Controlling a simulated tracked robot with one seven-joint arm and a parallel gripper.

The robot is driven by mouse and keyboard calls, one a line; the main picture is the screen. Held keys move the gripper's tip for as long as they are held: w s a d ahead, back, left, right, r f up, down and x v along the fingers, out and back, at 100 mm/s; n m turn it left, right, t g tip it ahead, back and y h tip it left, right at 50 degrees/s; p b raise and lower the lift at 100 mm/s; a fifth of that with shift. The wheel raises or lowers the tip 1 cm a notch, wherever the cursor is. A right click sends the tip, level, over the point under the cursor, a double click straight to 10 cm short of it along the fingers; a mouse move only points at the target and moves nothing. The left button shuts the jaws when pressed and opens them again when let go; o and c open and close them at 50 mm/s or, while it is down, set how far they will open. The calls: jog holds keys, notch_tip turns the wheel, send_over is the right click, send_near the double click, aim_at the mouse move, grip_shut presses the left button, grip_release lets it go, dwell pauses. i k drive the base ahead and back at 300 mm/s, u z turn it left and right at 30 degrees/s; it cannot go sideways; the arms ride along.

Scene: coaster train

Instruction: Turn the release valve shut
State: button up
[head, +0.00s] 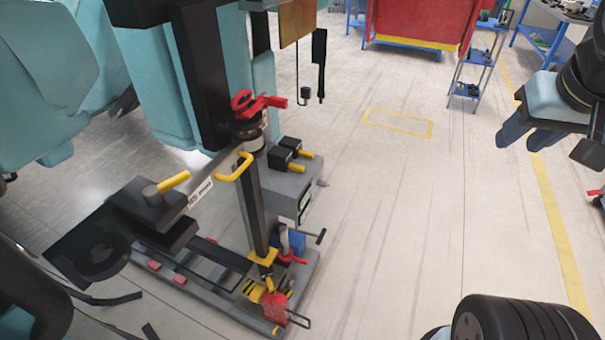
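A red handle (258,103) sits at the top of the dark upright post of a grey and black lifting machine, left of centre in the head view. A smaller red lever (291,258) sits low on the machine, beside a blue part (292,241). I cannot tell which of these red parts is the release valve, or whether the valve is open or shut. My gripper (520,146) is at the upper right, in the air, well apart from the machine and touching nothing. Its two dark blue fingers point down and left; their gap is unclear.
The machine's grey base (262,325) stands on the floor, with a yellow handle (234,167) on its post. A large teal body (235,60) stands close behind. A blue shelf cart (474,65) is at the back. The floor between the machine and my gripper is clear.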

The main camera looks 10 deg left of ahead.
aim_at(320, 183)
jog(key=u, duration=0.2)
jog(key=i, duration=0.55)
jog(key=u, duration=0.4)
jog(key=k, duration=0.85)
jog(key=u, duration=0.2)
jog(key=i, duration=0.85)
jog(key=z, duration=0.1)
